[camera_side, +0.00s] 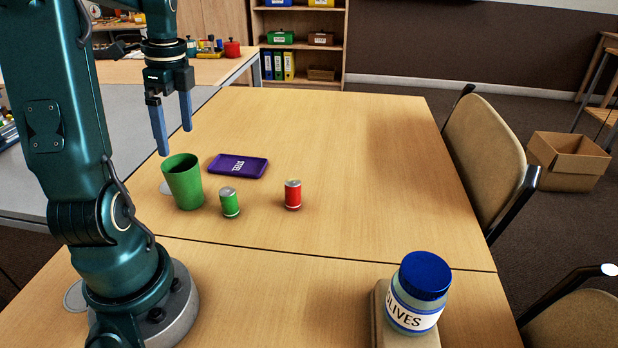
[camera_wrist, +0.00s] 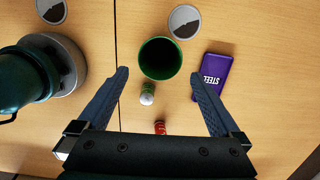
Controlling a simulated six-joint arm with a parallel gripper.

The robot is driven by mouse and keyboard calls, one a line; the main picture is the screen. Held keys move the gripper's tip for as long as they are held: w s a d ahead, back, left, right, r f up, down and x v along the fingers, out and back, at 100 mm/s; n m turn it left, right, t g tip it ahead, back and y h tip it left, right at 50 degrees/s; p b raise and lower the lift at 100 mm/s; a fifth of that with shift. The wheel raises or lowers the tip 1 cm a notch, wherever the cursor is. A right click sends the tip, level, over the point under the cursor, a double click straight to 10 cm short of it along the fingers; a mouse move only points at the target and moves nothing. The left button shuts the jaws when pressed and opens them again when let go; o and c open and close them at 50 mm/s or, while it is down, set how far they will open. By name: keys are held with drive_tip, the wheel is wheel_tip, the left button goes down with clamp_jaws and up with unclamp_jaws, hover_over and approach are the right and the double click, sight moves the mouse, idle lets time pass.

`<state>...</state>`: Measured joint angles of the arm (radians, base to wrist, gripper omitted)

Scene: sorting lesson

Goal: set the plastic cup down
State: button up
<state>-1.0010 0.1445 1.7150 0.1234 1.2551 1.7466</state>
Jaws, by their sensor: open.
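The green plastic cup (camera_side: 184,183) stands upright on the wooden table at the left, beside my arm. The wrist view shows its open mouth (camera_wrist: 160,58) from above, and it looks empty. My gripper (camera_side: 172,128) is open and empty above the cup, with its blue fingers pointing down and apart from it. In the wrist view my two fingers (camera_wrist: 164,78) are spread wide, with the cup just beyond and between their tips. A pale disc (camera_wrist: 184,21) lies on the table by the cup's edge.
A green can (camera_side: 229,203) stands close to the cup, with a red can (camera_side: 293,195) further right. An olives jar (camera_side: 416,294) stands on a block (camera_side: 381,313) at the front.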

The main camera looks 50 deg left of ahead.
drive_tip(key=w+d+r+n+t+y, duration=0.1)
drive_tip(key=w+d+n+t, duration=0.1)
drive_tip(key=d, duration=0.5)
drive_tip(key=w+d+r+n+t, duration=0.1)
drive_tip(key=w+d+n, duration=0.1)
drive_tip(key=d, duration=0.4)
drive_tip(key=s+d+n+t+h, duration=0.2)
drive_tip(key=d+n, duration=0.3)
drive_tip(key=d, duration=0.6)
drive_tip(key=shift+s+d+f+t, duration=0.3)
drive_tip(key=shift+s+f+t, duration=0.2)
drive_tip(key=shift+t, duration=0.3)
